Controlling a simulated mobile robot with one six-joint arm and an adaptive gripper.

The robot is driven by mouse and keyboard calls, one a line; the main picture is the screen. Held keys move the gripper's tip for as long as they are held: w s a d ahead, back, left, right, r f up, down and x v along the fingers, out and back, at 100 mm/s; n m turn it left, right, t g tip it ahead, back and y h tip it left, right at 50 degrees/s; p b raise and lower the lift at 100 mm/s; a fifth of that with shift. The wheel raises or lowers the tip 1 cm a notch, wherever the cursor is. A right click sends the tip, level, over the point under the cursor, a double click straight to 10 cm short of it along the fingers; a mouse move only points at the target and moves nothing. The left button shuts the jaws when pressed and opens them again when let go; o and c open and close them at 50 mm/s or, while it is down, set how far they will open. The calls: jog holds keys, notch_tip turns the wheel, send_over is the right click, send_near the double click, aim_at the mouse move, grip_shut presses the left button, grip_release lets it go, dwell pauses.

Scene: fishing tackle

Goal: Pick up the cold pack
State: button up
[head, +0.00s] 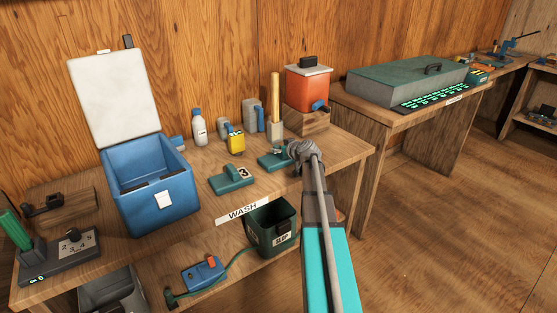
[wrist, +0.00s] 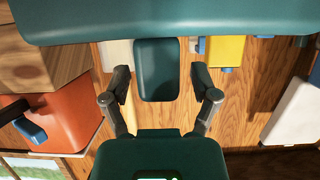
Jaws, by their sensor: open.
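I cannot make out a thing that is surely the cold pack. A blue cooler (head: 150,207) stands open on the bench at the left, its white lid (head: 115,95) raised; its floor is partly hidden. My gripper (head: 291,157) is over the right part of the bench, beside a green stand (head: 270,162). In the wrist view its two fingers (wrist: 161,88) are spread, with a dark green block (wrist: 157,68) seen between them; I see nothing gripped.
An orange jug (head: 308,88) sits on a wooden block at the back right. A dark green bin (head: 268,238) is below the front edge.

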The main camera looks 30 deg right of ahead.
grip_shut()
jog(key=shift+r, duration=0.15)
dwell(0.4)
notch_tip(320, 180, up, 3)
jog(key=p, duration=0.2)
jog(key=shift+f+p, duration=0.2)
jog(key=shift+p, duration=0.2)
jog(key=s+a+r+p, duration=0.6)
jog(key=s+r+p, duration=0.4)
jog(key=s, duration=0.2)
jog(key=shift+s, duration=0.35)
jog(key=shift+r, duration=0.1)
notch_tip(320, 180, up, 8)
jog(key=p, duration=0.8)
dwell(0.5)
